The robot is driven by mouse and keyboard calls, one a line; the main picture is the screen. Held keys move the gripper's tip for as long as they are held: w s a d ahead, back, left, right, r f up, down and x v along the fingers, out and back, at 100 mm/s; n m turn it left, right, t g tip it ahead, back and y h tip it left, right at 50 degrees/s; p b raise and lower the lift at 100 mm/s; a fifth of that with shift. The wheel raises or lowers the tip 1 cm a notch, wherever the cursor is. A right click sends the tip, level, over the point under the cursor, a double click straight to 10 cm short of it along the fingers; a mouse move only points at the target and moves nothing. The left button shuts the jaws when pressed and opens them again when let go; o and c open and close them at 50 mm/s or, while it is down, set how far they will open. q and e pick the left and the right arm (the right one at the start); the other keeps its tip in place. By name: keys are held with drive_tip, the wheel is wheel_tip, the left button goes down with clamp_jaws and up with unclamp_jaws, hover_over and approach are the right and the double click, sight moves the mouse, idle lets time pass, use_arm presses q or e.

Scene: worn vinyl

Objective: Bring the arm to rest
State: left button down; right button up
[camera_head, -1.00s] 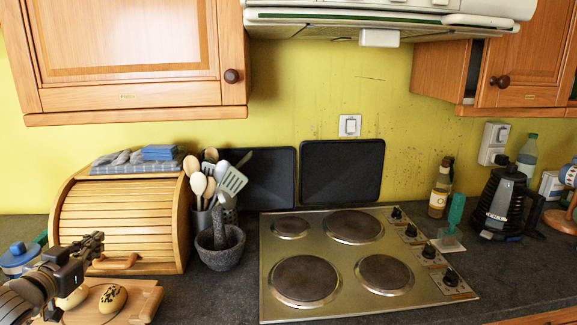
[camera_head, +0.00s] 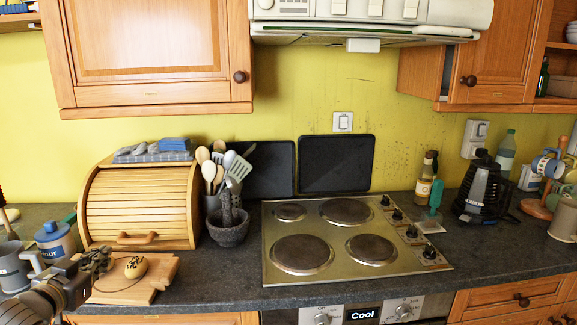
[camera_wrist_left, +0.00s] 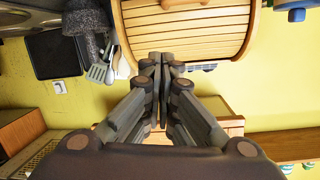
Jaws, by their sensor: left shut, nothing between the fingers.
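My left arm comes in at the lower left of the head view. Its gripper (camera_head: 97,260) is beside a wooden board (camera_head: 160,272) that holds a round, speckled bread-like item (camera_head: 136,267). In the left wrist view the gripper's fingers (camera_wrist_left: 161,62) are together, with nothing between them. The roll-top bread box (camera_wrist_left: 190,30) shows beyond the fingertips there. My right gripper is in neither view.
A wooden bread box (camera_head: 142,210) stands behind the board. A blue-lidded jar (camera_head: 54,240) and a grey mug (camera_head: 12,268) are near my left arm. A dark mortar (camera_head: 228,232) and the hob (camera_head: 350,250) are to the right. Counter between board and hob is clear.

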use_arm(q)
drive_tip(key=s+d+f+g, duration=0.3)
drive_tip(key=s+d+f, duration=0.3)
drive_tip(key=f, duration=0.4)
drive_tip(key=s+d+f+g, duration=0.2)
drive_tip(key=s+d+f, duration=0.3)
drive_tip(key=f, duration=0.5)
drive_tip(key=s+d+f+g, duration=0.3)
drive_tip(key=s+d+f, duration=0.15)
drive_tip(key=s, duration=0.65)
drive_tip(key=s+d+f+g, duration=0.35)
drive_tip(key=s+d, duration=0.25)
drive_tip(key=s, duration=0.6)
drive_tip(key=s+f+g+b, duration=0.1)
drive_tip(key=s+f+b, duration=0.1)
drive_tip(key=f, duration=1.4)
drive_tip(key=s+f+g+b, duration=0.1)
drive_tip(key=f+b, duration=0.1)
drive_tip(key=f, duration=1.4)
drive_tip(key=s+a+f+g+b, duration=0.1)
drive_tip(key=s+a+f+b, duration=0.1)
drive_tip(key=s+f, duration=1.4)
drive_tip(key=shift+a+f+m+h, duration=0.25)
drive_tip(key=shift+a+m+h, duration=0.05)
drive_tip(key=shift+a, duration=0.15)
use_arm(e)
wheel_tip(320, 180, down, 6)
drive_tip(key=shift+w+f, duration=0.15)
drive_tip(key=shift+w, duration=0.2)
